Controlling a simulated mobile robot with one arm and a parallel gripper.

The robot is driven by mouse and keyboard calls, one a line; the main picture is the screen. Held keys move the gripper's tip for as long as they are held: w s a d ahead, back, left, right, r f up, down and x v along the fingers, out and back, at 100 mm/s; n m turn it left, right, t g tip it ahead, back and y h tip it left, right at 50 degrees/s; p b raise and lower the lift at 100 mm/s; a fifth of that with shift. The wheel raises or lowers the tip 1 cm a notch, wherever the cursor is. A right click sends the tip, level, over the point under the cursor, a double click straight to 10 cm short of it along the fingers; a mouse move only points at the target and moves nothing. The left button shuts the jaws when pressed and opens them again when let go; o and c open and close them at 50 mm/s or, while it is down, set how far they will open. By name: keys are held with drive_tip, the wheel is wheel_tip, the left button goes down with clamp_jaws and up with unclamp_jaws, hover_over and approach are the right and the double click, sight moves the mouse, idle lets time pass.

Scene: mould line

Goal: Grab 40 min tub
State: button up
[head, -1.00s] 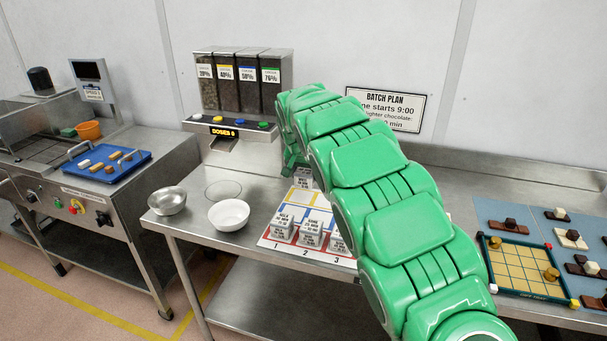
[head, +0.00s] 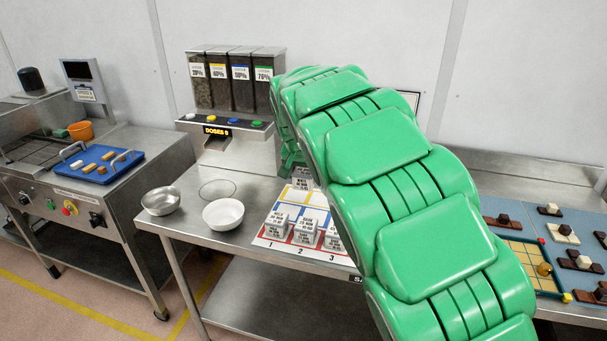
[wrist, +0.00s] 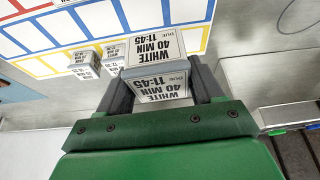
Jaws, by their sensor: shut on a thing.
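The 40 min tub is a small grey tub labelled "WHITE 40 MIN 11:45" (wrist: 158,72), in the middle of the wrist view. My gripper (wrist: 157,88) has a dark finger on each side of it and is shut on it. In the head view a labelled tub (head: 304,179) shows at the back of the mat beside my green arm, which hides most of my gripper. I cannot tell whether the held tub is clear of the surface.
Several other labelled tubs (head: 277,228) stand on the colour-banded mat (head: 266,240), numbered 1 to 3. A white bowl (head: 223,214) and a metal bowl (head: 161,201) stand to the left. A dispenser (head: 232,95) stands behind. A gridded tray (head: 524,262) lies at the right.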

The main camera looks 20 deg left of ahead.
sight(304, 170)
drive_tip(key=shift+r, duration=3.15)
